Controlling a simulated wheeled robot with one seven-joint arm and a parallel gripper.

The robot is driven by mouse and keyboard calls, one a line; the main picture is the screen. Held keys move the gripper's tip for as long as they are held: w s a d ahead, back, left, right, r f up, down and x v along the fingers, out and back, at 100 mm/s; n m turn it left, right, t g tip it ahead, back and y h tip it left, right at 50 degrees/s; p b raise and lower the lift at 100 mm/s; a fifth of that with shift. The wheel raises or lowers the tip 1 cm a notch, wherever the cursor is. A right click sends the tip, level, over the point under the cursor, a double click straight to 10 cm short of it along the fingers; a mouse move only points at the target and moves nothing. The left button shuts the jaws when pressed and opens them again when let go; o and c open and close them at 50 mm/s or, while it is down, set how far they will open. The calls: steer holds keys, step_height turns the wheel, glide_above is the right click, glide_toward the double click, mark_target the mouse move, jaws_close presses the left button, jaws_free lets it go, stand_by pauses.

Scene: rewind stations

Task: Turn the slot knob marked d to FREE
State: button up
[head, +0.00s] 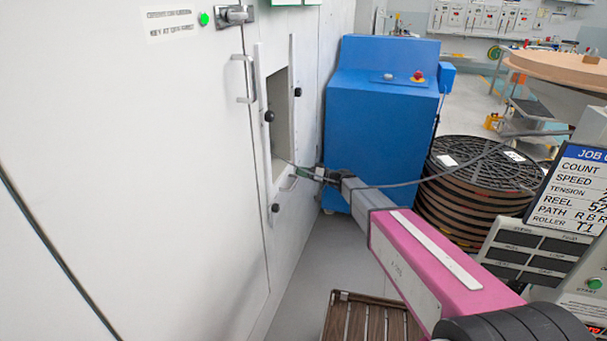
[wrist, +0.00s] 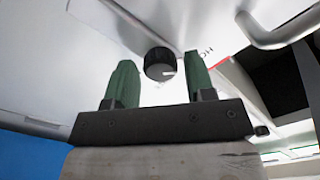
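A round black knob (wrist: 160,63) with a white pointer line sits on a white panel in the wrist view. It shows in the gap between the two green fingers of my gripper (wrist: 158,78), just beyond the fingertips. The fingers are apart, with nothing held; I cannot tell whether either touches the knob. In the head view my gripper (head: 298,172) is at the lower edge of the opening in the white cabinet. Black knobs show around that opening: upper right (head: 298,92), left (head: 269,116) and below (head: 276,208). No letter d is readable.
The white cabinet (head: 130,190) fills the left, with a bar handle (head: 243,79) beside the opening. A blue machine (head: 375,125) stands behind my gripper. Stacked reels (head: 465,205) are to the right. A slatted wooden platform (head: 365,322) lies low in front.

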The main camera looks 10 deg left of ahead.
steer(key=c, duration=0.6)
steer(key=shift+m, duration=8.9)
steer(key=o, duration=0.9)
